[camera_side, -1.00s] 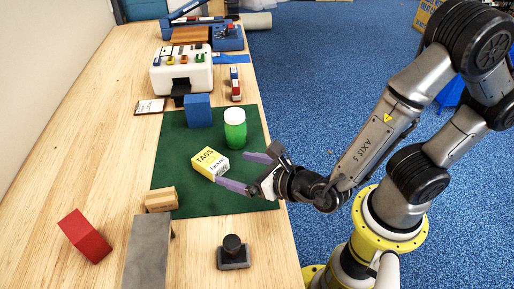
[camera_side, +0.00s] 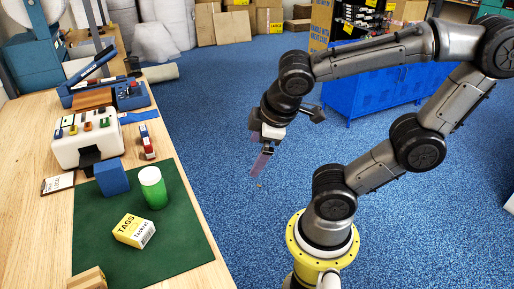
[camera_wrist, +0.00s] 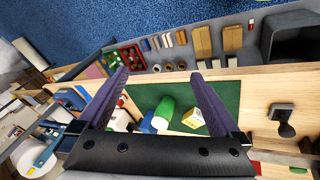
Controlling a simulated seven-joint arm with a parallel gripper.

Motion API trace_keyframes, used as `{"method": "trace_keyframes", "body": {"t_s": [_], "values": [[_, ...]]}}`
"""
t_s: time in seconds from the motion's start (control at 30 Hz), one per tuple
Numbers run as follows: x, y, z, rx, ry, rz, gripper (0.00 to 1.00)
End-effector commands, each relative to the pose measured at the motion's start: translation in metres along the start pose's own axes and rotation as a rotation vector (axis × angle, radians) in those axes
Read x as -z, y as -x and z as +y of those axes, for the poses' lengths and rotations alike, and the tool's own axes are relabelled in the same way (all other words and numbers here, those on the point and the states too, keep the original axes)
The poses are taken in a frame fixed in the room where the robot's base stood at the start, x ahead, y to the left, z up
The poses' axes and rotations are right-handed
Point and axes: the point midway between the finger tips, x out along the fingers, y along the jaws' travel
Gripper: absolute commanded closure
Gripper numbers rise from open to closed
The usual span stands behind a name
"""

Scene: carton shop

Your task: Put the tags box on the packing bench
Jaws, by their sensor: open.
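The yellow and white tags box (camera_side: 134,230) lies on the green mat (camera_side: 175,255) on a wooden bench (camera_side: 30,215). It also shows in the wrist view (camera_wrist: 194,116). My gripper (camera_side: 259,172) is open and empty, raised to the right of the bench, with blue floor behind it in the side view. In the wrist view its two purple fingers (camera_wrist: 158,77) are spread wide, with nothing between them. The box is well apart from the fingers. I cannot tell which surface is called the packing bench.
A green jar with a white lid (camera_side: 153,188) and a blue block (camera_side: 111,178) stand behind the box. A white machine (camera_side: 88,138) is further back. A black stamp (camera_wrist: 282,115) stands past the mat. A blue cabinet (camera_side: 365,80) stands on the floor behind my arm.

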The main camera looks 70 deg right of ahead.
Motion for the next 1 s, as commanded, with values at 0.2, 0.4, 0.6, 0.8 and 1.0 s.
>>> {"method": "trace_keyframes", "body": {"t_s": [0.2,0.4,0.6,0.8,1.0], "values": [[0.007,0.031,-0.018,0.150,-0.358,0.132,0.00],[0.010,0.037,-0.023,0.185,-0.424,0.158,0.00],[0.010,0.036,-0.023,0.184,-0.420,0.157,0.00],[0.014,0.037,-0.021,0.179,-0.410,0.180,0.00],[0.069,0.051,-0.010,0.199,-0.461,0.430,0.00]]}}
